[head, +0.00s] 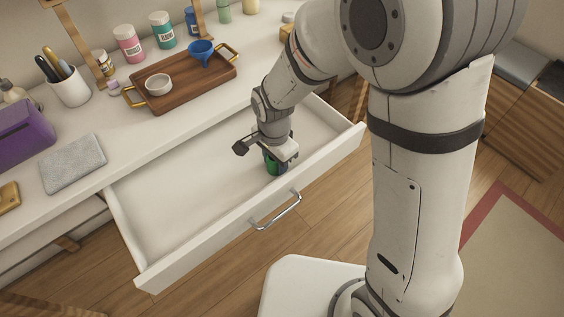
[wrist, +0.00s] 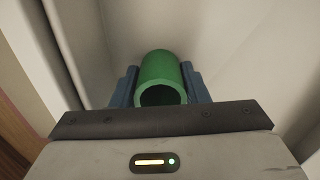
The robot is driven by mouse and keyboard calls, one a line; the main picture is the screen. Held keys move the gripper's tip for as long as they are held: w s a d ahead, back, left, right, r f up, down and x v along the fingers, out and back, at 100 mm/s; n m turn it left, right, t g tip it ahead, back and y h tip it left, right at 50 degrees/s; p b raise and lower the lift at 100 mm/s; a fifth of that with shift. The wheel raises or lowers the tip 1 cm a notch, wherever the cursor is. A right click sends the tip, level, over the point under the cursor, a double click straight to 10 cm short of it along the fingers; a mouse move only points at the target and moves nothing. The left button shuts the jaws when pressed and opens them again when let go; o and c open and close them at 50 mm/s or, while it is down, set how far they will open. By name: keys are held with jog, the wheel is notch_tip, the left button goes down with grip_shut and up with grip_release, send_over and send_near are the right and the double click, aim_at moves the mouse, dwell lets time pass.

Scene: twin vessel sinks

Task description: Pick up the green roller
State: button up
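The green roller (wrist: 161,72) is a hollow green cylinder, with its open end facing the camera in the wrist view. It stands between the two blue fingers of my gripper (wrist: 160,88), which lie close against its left and right sides. In the head view the roller (head: 272,164) is under my gripper (head: 276,158), in the right part of the open white drawer (head: 185,185). The fingers and wrist partly hide it there. I cannot tell whether its lower end touches the drawer floor.
The drawer's front wall with a metal handle (head: 276,211) is close to my gripper. The left part of the drawer is empty. On the counter above are a wooden tray (head: 190,88), a grey cloth (head: 73,164), a purple box (head: 22,139) and several jars.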

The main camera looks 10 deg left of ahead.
jog(key=c, duration=0.6)
